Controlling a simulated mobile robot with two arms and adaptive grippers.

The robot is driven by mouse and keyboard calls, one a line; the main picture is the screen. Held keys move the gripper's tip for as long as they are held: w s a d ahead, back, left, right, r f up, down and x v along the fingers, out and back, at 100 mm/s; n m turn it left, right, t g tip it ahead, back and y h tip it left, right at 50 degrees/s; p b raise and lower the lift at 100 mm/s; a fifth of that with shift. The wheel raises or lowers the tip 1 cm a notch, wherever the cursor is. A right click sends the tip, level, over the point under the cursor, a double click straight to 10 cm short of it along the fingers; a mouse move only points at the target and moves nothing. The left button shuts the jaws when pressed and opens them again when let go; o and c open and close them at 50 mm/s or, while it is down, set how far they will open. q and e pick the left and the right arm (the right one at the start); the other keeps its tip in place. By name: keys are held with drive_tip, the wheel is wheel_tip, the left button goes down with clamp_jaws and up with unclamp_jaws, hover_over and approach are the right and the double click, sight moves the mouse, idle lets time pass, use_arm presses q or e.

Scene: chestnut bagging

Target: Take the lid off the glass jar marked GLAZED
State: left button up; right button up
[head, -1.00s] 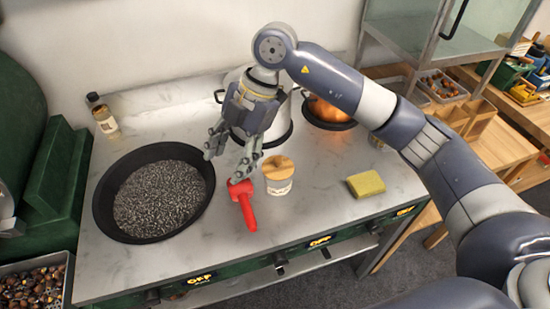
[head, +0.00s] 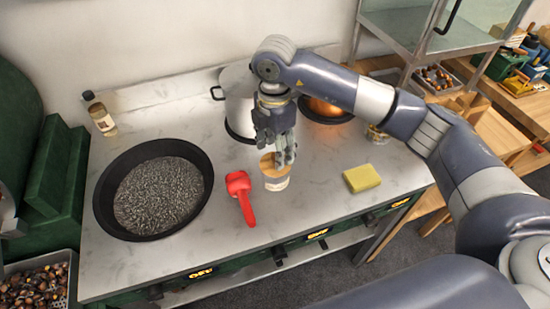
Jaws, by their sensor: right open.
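A small glass jar (head: 276,184) with a pale label and a round wooden lid (head: 268,167) stands upright on the counter, right of the red scoop. The label's writing is too small to read. My right gripper (head: 284,158) is open and points down at the lid, its fingers over the lid's far and right side. I cannot tell whether a finger touches the lid. The lid is on the jar. My left gripper is not in view.
The red scoop (head: 240,197) lies just left of the jar, beside a wide black pan (head: 107,215) of dark grains. A yellow sponge (head: 362,178) lies to the right. A steel pot (head: 236,95) and a glowing pan (head: 327,117) stand behind. A bottle (head: 101,117) stands back left.

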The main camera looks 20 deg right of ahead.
sight(267, 163)
drive_tip(key=shift+f, duration=1.4)
drive_tip(key=shift+s, duration=0.1)
clamp_jaws()
drive_tip(key=shift+r, duration=0.1)
